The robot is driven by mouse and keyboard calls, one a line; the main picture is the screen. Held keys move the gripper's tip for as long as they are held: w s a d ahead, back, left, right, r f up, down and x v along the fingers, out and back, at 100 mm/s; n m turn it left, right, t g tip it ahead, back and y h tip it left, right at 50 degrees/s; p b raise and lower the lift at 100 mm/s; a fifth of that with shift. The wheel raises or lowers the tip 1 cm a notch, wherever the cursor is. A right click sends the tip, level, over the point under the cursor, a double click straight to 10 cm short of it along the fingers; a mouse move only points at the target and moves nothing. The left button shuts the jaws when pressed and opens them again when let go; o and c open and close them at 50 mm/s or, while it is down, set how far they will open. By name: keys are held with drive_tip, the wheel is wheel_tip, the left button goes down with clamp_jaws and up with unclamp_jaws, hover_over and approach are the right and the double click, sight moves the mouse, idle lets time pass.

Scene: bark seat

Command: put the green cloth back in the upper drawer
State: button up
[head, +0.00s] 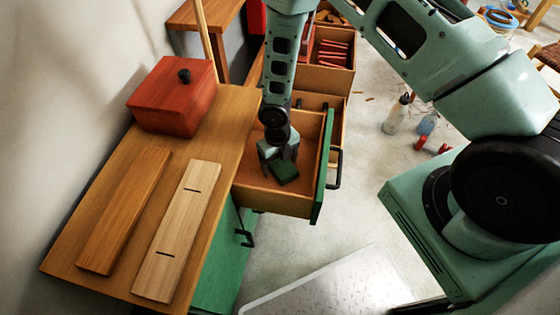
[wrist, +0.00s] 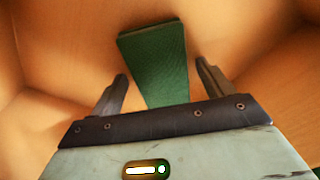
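The green cloth (head: 284,173) is a small folded dark-green block. It lies inside the open upper drawer (head: 258,198), which has wooden walls and a green front with a dark handle. My gripper (head: 279,158) is down inside the drawer, just above the cloth. In the wrist view the cloth (wrist: 158,62) lies on the drawer's bare wooden floor and extends past the fingertips. The two fingers of my gripper (wrist: 162,77) stand wide apart, one on each side of the cloth, with gaps between. The near end of the cloth is hidden behind the gripper body.
A red lidded box (head: 173,98) and two wooden boards (head: 180,230) stand on the cabinet top (head: 232,110). Another open drawer (head: 330,75) with red sticks is farther back. Bottles (head: 397,115) stand on the floor at right. A closed green front is below the drawer.

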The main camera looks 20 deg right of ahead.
wheel_tip(320, 180, up, 11)
drive_tip(key=w+p, duration=0.1)
drive_tip(key=p, duration=0.2)
wheel_tip(320, 180, up, 9)
drive_tip(key=m, duration=0.6)
hover_over(278, 161)
drive_tip(key=s+a, duration=0.2)
drive_tip(key=s+a+r+m, duration=0.2)
drive_tip(key=s+r+m, duration=0.7)
drive_tip(key=m, duration=0.3)
drive_tip(key=s+a+r+m+t, duration=0.1)
drive_tip(key=s+a+r+m, duration=0.1)
drive_tip(key=s+r+m, duration=0.7)
drive_tip(key=s+m, duration=0.1)
drive_tip(key=m, duration=0.2)
drive_tip(key=shift+s+r+y, duration=0.25)
drive_tip(key=shift+r+y, duration=0.15)
drive_tip(key=shift+r, duration=0.1)
